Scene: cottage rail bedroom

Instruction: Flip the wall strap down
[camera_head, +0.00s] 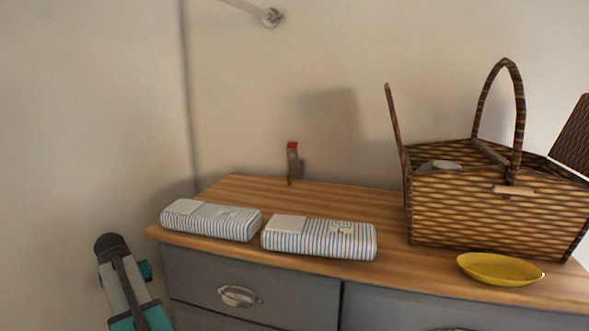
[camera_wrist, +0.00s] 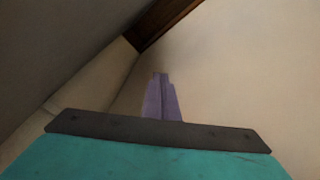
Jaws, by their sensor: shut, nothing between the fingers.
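A small strap-like piece (camera_head: 292,160) is on the wall just above the back edge of the dresser in the head view. It stands upright, with a red top end, a grey body and a thin brown lower part. I take it to be the wall strap; its details are too small to make out. My gripper (camera_wrist: 161,75) shows in the wrist view as purple fingers closed together and empty, pointing toward bare wall. No strap shows in the wrist view. In the head view, part of my arm is at the lower left, well apart from the strap.
The wooden dresser top (camera_head: 385,205) holds two striped cloth bundles (camera_head: 210,220) (camera_head: 318,238) in front of the strap. A wicker basket (camera_head: 490,215) with open lids and a yellow dish (camera_head: 500,269) stand at right. A rail (camera_head: 268,17) is high on the wall.

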